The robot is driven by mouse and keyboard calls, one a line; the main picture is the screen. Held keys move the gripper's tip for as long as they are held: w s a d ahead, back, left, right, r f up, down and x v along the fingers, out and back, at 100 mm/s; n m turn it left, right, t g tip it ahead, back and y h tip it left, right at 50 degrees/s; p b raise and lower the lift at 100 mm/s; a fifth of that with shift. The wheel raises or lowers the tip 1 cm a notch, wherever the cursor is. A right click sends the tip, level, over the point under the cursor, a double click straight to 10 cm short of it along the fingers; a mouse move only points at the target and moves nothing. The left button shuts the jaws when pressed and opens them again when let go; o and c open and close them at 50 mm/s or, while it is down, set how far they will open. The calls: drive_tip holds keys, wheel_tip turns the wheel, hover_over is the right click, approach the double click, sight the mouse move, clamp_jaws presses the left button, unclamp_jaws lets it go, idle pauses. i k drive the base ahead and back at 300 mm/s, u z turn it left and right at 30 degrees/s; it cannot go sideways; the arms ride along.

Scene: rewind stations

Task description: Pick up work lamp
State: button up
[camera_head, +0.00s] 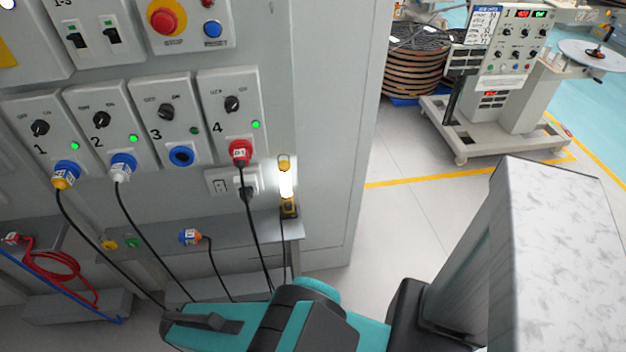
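The work lamp (286,182) stands upright against the grey cabinet, right of panel 4. Its tube glows white, with a yellow top and a black and yellow base on the end of a narrow grey shelf. A dark cable hangs down below it. The end of my arm, teal and dark grey, crosses the bottom of the view, nearer to me and below the lamp. It appears apart from the lamp. I cannot make out the fingertips of my gripper (205,322) or whether it is open.
Panels with blue and red plugs (240,152) and hanging black cables are left of the lamp. A red coiled cable (65,275) is at lower left. Floor right of the cabinet is clear up to a wheeled machine (500,120).

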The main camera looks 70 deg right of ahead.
sight(284, 166)
drive_tip(key=z, duration=0.2)
drive_tip(key=k, duration=0.3)
drive_tip(key=z, duration=1.95)
drive_tip(key=k, duration=0.55)
drive_tip(key=u, duration=0.25)
drive_tip(key=i, duration=0.55)
